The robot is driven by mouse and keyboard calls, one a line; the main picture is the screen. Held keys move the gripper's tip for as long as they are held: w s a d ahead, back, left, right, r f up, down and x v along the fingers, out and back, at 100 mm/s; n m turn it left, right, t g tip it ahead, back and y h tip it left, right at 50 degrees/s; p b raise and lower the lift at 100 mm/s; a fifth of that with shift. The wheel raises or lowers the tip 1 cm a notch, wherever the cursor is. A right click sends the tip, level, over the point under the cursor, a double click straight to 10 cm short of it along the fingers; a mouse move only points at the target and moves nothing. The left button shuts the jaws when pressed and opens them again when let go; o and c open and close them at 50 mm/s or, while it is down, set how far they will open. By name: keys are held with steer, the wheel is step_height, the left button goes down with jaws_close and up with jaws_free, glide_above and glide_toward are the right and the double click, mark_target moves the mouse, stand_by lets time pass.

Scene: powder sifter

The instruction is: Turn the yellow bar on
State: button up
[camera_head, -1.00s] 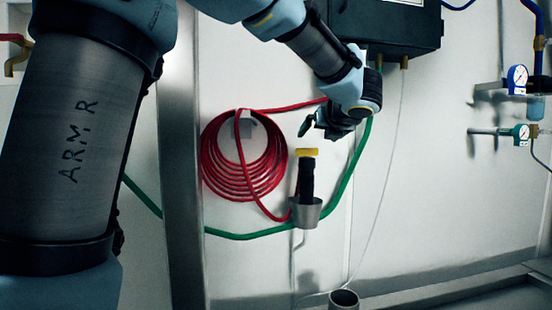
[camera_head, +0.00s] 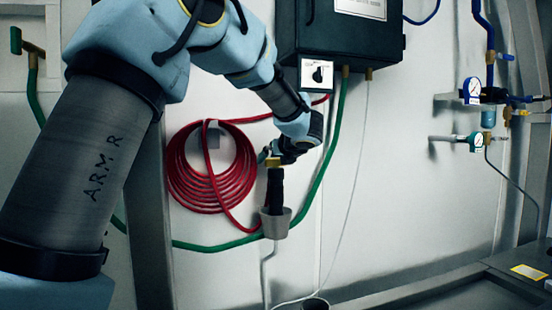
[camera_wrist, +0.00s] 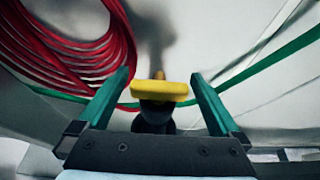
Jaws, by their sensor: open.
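The yellow bar (camera_head: 273,162) sits crosswise on top of a black upright handle (camera_head: 276,190), which stands in a grey cup-shaped holder (camera_head: 275,222) by the wall. In the wrist view the yellow bar (camera_wrist: 160,91) lies across the middle, between the two green fingers, with a visible gap on each side. My gripper (camera_wrist: 160,76) is open and empty there. In the head view my gripper (camera_head: 273,157) is right at the bar, and my wrist partly hides it. I cannot tell whether any finger touches the bar.
A coiled red hose (camera_head: 212,185) hangs just left of the bar, and a green hose (camera_head: 325,175) runs close behind. A black box (camera_head: 340,40) with a small rotary switch (camera_head: 318,74) is above. Gauges (camera_head: 473,90) are at the right. The wall right of the holder is mostly clear.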

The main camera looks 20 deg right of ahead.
steer(key=shift+c, duration=0.2)
steer(key=c, duration=1.1)
